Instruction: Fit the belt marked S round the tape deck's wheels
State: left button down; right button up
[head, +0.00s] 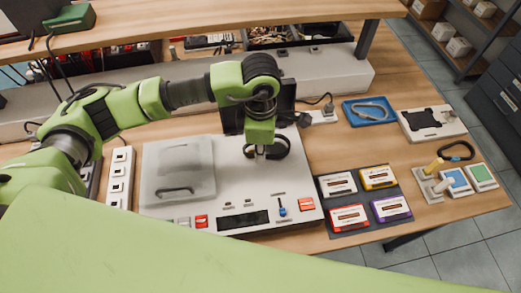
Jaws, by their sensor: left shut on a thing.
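The tape deck (225,200) is a wide pale unit on the wooden table, with a clear lid (178,168) at its left. My left gripper (265,152) points down over the deck's right half. It is shut on a dark curved loop (284,147) that looks like a belt, low over the deck top. I cannot read a mark on it, nor tell whether it touches the deck. The deck's wheels cannot be made out around the gripper. A dark upright panel (287,93) stands behind the gripper. My right gripper is out of view.
Right of the deck, several cassettes lie on a dark mat (331,227). A blue tray (346,104) holds a pale loop (370,110). Another black loop (458,150) lies near small blocks (457,182). A raised shelf (190,24) crosses the back. A power strip (120,178) is at left.

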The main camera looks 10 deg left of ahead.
pick_arm(q)
jog(key=shift+f+b, duration=0.25)
jog(key=shift+b, duration=0.2)
dwell(0.5)
dwell(0.6)
jog(key=shift+f+b, duration=0.75)
jog(key=shift+b, duration=0.3)
dwell(0.7)
jog(key=c, duration=2.1)
grip_release()
